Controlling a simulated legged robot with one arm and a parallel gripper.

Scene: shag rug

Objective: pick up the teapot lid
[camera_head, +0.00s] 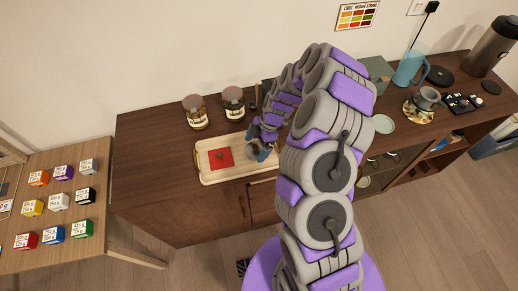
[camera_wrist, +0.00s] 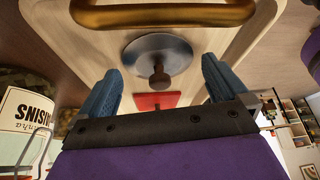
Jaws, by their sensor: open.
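The teapot lid (camera_wrist: 158,58) is a grey disc with a dark knob, lying on a light wooden tray (camera_wrist: 215,38) in the wrist view. My gripper (camera_wrist: 160,66) is open, its two blue fingers spread to either side of the lid's knob in that view. I see nothing held between them. In the head view my gripper (camera_head: 263,150) is low over the right part of the tray (camera_head: 205,180). It and my arm hide most of the lid there.
A red square (camera_head: 213,163) lies on the tray, left of my gripper. Two jars (camera_head: 195,113) stand behind the tray on the dark wooden cabinet (camera_head: 150,160). A gold tray handle (camera_wrist: 165,15) is close to the lid. A cup, saucer and blue kettle (camera_head: 408,70) stand farther right.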

